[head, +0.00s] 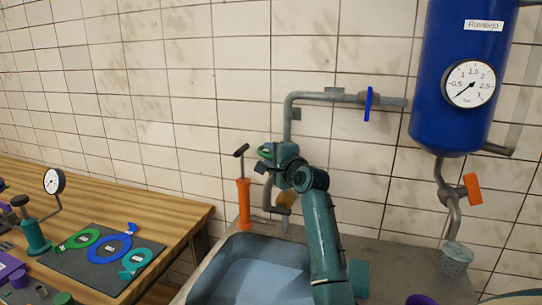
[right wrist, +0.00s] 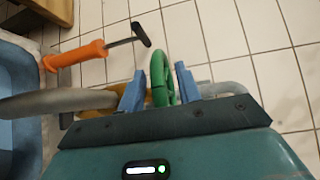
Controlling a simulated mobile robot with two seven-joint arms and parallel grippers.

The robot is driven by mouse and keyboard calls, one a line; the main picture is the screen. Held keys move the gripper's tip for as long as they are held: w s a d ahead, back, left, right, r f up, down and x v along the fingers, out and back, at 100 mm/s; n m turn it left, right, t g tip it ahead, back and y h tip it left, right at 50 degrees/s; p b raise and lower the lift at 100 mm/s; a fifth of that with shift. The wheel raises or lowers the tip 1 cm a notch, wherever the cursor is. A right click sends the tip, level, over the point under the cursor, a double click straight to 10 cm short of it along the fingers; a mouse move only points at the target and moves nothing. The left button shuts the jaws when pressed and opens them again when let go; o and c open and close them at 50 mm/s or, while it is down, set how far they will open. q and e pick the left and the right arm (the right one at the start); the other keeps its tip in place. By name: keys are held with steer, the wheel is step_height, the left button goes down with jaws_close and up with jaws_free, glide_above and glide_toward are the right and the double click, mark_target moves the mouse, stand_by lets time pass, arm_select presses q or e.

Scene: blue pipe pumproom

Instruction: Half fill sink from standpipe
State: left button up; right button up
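The blue sink (head: 225,266) lies at the bottom middle of the head view, and its edge shows at the left of the right wrist view (right wrist: 25,60). Its floor looks pale blue; I cannot tell any water level. The grey standpipe (head: 289,112) comes down along the wall behind the sink, its lower part largely hidden by my right arm. My right gripper (head: 268,155) is at a green handwheel (head: 263,151). In the right wrist view, its blue fingers (right wrist: 160,90) stand apart on either side of the wheel (right wrist: 162,77), with a small gap at the left finger. My left gripper is out of view.
A blue lever (head: 368,104) sits on the upper pipe. A blue tank (head: 453,110) with a gauge hangs at right, above an orange lever (head: 473,188). An orange-handled tool (head: 244,203) stands by the sink. A wooden bench (head: 150,203) with tagged rings is at left.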

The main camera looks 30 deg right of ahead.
jaws_close()
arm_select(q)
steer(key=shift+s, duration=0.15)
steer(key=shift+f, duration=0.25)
arm_select(e)
steer(key=shift+s+d+f+y, duration=0.1)
steer(key=shift+y, duration=0.2)
steer(key=shift+s+d+n+y+b, duration=0.1)
steer(key=shift+d+n+y+b, duration=0.05)
steer(key=shift+n+y+b, duration=0.65)
steer(key=n+y+b, duration=0.1)
steer(key=n+y, duration=0.1)
steer(key=y, duration=0.1)
steer(key=shift+s+d+f+b, duration=0.1)
steer(key=shift+s+d+b, duration=0.15)
steer(key=shift+b, duration=0.15)
steer(key=shift+s+n+g+y+b, duration=0.1)
steer(key=shift+n+g+y+b, duration=0.45)
steer(key=shift+y, duration=0.25)
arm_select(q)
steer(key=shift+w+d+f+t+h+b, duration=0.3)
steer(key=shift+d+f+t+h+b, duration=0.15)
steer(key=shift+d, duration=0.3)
arm_select(e)
steer(key=shift+s+d+n+g+y, duration=0.1)
steer(key=shift+n+g+y, duration=0.1)
steer(key=shift+n+y, duration=0.25)
steer(key=shift+d+n+g+y, duration=0.1)
steer(key=shift+n+g+y, duration=0.1)
steer(key=shift+y, duration=0.35)
